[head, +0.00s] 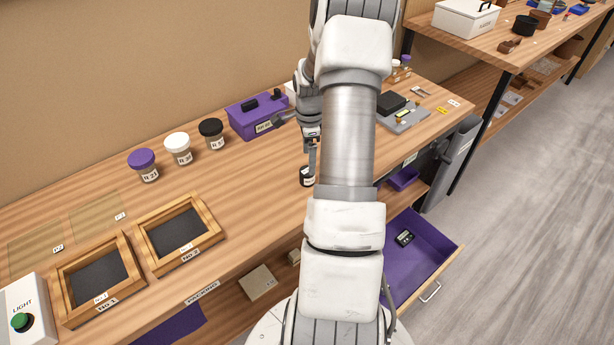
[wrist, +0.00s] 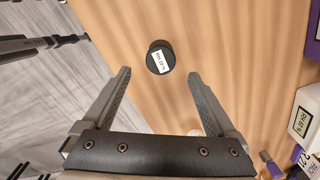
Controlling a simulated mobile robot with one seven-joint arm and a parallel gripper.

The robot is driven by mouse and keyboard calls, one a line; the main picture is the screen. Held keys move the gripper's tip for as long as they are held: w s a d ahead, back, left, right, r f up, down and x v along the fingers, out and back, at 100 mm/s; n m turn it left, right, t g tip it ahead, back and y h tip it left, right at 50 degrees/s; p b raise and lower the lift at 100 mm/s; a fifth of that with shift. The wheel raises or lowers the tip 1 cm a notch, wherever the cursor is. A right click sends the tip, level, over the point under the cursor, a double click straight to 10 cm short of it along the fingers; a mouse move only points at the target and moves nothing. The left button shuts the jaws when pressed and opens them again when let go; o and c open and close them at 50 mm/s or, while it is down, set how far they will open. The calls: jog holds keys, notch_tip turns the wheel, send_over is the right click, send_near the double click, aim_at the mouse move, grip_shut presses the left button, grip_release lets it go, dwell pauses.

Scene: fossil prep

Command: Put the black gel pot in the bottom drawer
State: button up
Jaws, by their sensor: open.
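The black gel pot (head: 306,177) is a small black pot with a white label, standing on the wooden bench near its front edge. In the wrist view the pot (wrist: 160,57) appears just beyond my fingertips, centred between them and not gripped. My gripper (wrist: 160,76) is open and empty. In the head view my gripper (head: 311,152) is above the pot, partly hidden by my arm. The bottom drawer (head: 430,242) is purple inside and pulled open below the bench at right. A small black labelled item lies in it.
Jars with purple (head: 149,172), white (head: 183,155) and black (head: 215,141) lids stand behind at left. A purple box (head: 247,120) is at the back. Two wooden trays (head: 190,265) lie at left. A smaller purple drawer (head: 403,178) shows above the bottom one.

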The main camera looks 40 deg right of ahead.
jog(key=shift+w+a+f, duration=0.1)
jog(key=shift+a+f, duration=0.05)
jog(key=shift+f, duration=1.4)
jog(key=shift+w+a+f, duration=0.1)
jog(key=shift+f, duration=1.45)
grip_shut()
jog(key=shift+r, duration=0.1)
